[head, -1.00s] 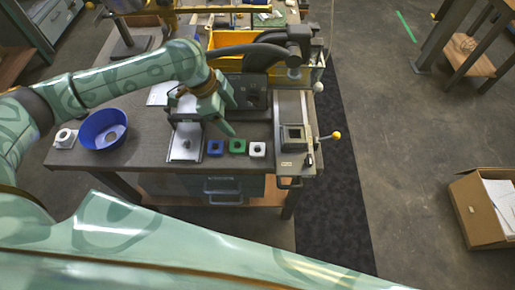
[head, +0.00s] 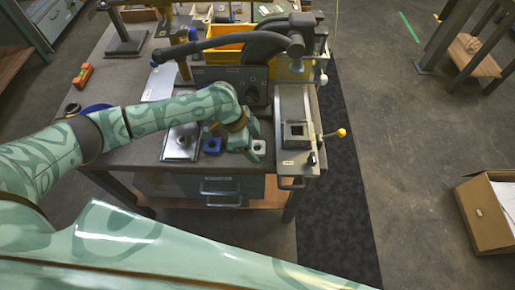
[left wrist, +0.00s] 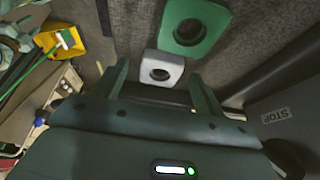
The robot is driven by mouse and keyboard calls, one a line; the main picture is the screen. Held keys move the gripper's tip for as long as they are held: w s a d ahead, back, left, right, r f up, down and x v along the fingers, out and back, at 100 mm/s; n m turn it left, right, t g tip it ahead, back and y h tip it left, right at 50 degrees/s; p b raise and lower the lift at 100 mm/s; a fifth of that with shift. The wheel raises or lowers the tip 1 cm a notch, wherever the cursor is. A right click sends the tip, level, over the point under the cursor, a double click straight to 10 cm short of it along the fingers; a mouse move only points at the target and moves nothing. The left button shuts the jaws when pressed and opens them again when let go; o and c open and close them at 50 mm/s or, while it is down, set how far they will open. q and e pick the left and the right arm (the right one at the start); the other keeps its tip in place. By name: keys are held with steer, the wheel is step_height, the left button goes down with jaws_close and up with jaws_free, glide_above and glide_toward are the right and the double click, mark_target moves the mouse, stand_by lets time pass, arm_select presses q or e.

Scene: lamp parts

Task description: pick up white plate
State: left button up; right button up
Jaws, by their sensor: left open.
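The white plate (head: 259,147) is a small square piece with a round hole, lying flat on the workbench near its front edge. My left gripper (head: 251,141) is open just above and beside it. In the left wrist view the white plate (left wrist: 158,70) shows between the two spread fingers, and nothing is held. The green plate (left wrist: 194,25) lies beside the white one; in the head view my gripper mostly hides it. My right gripper is not seen.
A blue plate (head: 212,146) lies left of my gripper. A machine with a grey rail (head: 293,100) and yellow-knobbed lever (head: 340,133) stands on the right. A yellow bin (head: 228,50) is behind. A metal plate (head: 181,143) lies to the left.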

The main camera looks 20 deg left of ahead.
arm_select(q)
steer(key=shift+f, duration=0.1)
steer(key=c, duration=1.1)
